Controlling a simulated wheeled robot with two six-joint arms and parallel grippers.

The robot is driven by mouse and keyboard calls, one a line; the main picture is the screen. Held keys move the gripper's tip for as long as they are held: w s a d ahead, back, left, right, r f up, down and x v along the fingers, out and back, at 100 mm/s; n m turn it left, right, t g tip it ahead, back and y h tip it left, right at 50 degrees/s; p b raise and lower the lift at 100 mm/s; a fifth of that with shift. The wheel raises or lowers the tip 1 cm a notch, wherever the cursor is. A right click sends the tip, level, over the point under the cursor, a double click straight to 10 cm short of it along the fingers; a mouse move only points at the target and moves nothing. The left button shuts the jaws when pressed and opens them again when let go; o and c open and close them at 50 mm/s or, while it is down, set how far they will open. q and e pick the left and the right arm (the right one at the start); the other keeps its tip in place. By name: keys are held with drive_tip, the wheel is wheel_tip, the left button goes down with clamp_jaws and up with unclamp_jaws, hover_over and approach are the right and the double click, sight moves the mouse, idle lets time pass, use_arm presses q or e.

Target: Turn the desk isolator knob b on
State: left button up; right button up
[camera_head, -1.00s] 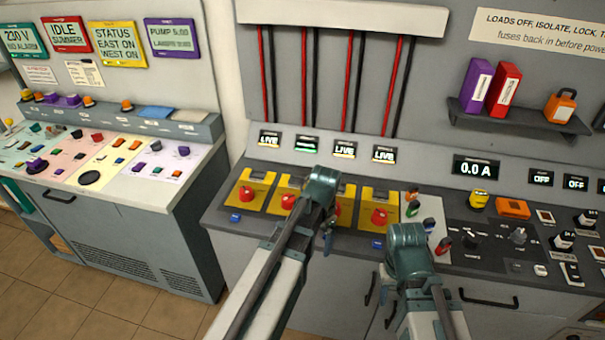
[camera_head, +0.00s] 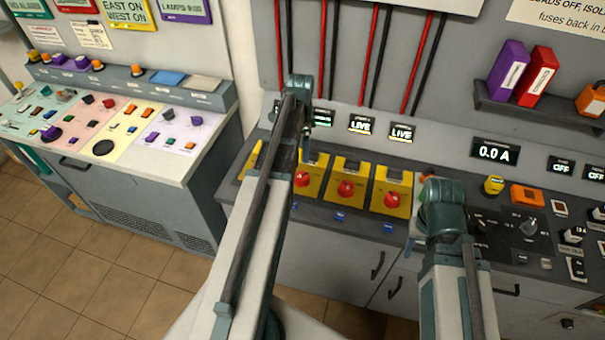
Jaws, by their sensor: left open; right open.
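A row of yellow isolator plates with red knobs lies on the desk. My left gripper (camera_head: 306,128) is open and empty, raised in front of the displays, apart from the knobs. My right gripper (camera_head: 440,208) is open, right of the row; its fingertips are hard to make out.
The third knob (camera_head: 346,189) and fourth knob (camera_head: 391,199) stand close to the right. A meter reading 0.0 A (camera_head: 495,151) and a yellow button (camera_head: 494,185) are further right.

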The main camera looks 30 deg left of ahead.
sight(302, 175)
use_arm(q)
wheel_tip(302, 175, down, 13)
drive_tip(key=b, duration=1.2)
drive_tip(key=shift+s+d+r, duration=0.1)
drive_tip(key=shift+d+r, duration=0.05)
drive_tip(key=c, duration=1.4)
